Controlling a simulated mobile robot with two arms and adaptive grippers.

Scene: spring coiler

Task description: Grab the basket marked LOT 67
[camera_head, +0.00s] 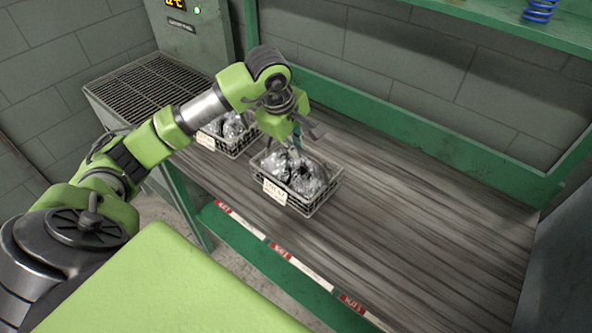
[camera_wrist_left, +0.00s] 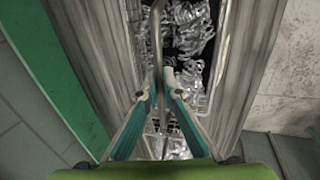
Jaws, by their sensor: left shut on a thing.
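A dark wire basket (camera_head: 306,207) filled with shiny metal springs stands on the grey worktop, with a pale tag (camera_head: 274,191) on its front left. The tag's print is too small to read with certainty. My left gripper (camera_head: 296,140) is above this basket, pointing down. In the left wrist view, the fingers of my left gripper (camera_wrist_left: 160,94) are closed on the thin metal handle (camera_wrist_left: 156,42) that runs over the basket (camera_wrist_left: 203,102). The springs show beneath and beyond the handle. My right gripper is not in view.
A second tagged basket (camera_head: 237,150) of springs stands behind and left, partly hidden by my left arm. A dark grating (camera_head: 150,85) and grey machine cabinet (camera_head: 200,28) are at the back left. The worktop (camera_head: 430,230) is clear to the right. A green shelf (camera_head: 480,14) overhangs the back.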

